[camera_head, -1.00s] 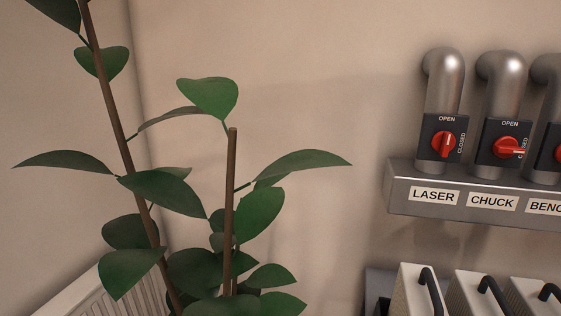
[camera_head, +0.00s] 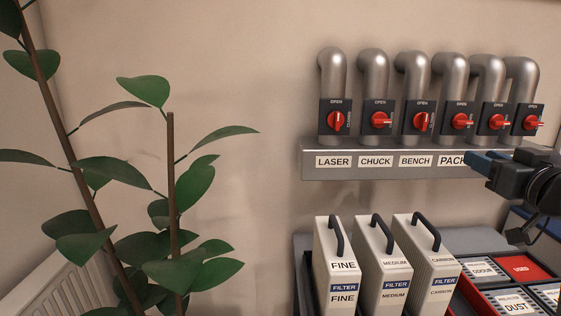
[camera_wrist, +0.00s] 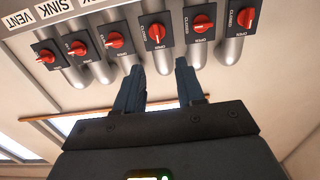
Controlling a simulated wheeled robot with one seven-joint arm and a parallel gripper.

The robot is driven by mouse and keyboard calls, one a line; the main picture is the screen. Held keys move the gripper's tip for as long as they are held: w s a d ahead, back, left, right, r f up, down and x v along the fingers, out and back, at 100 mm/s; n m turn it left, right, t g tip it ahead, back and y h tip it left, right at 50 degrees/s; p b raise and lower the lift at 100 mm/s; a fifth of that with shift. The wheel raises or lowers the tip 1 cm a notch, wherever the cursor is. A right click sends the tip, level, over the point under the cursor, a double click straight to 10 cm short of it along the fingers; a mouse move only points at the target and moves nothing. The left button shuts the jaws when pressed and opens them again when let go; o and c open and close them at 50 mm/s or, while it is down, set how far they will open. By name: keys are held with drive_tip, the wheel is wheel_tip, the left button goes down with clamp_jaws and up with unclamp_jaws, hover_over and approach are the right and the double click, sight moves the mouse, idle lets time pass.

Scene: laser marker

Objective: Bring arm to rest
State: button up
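My gripper (camera_head: 470,160) is at the right of the head view, in front of the valve shelf and partly covering its labels. In the wrist view its two blue fingers (camera_wrist: 160,84) stand apart with nothing between them. Beyond the fingertips is a row of red valve knobs. The laser knob (camera_head: 337,120) and bench knob (camera_head: 421,122) stand upright, toward OPEN. The chuck knob (camera_head: 379,120) and the pack knob (camera_head: 461,121) lie sideways, toward CLOSED, as do the two knobs farther right. No finger visibly touches a knob.
A grey shelf (camera_head: 312,172) carries the pipes. Below stand fine (camera_head: 337,250), medium (camera_head: 380,255) and carbon (camera_head: 425,255) filters with black handles. A tray with a red "used" compartment (camera_head: 521,268) is at lower right. A tall plant (camera_head: 172,200) fills the left.

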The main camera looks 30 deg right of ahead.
drive_tip(key=s+a+f+n+y, duration=0.1)
drive_tip(key=s+a+f+y, duration=0.2)
drive_tip(key=a+f, duration=1.75)
drive_tip(key=s+a+f+n+y, duration=0.2)
drive_tip(key=s+a+n+y, duration=0.3)
drive_tip(key=s+a, duration=1.2)
drive_tip(key=shift+s+a+f+y, duration=0.15)
drive_tip(key=shift+s+a+y, duration=0.1)
drive_tip(key=shift+s+y, duration=0.55)
drive_tip(key=shift+s, duration=0.15)
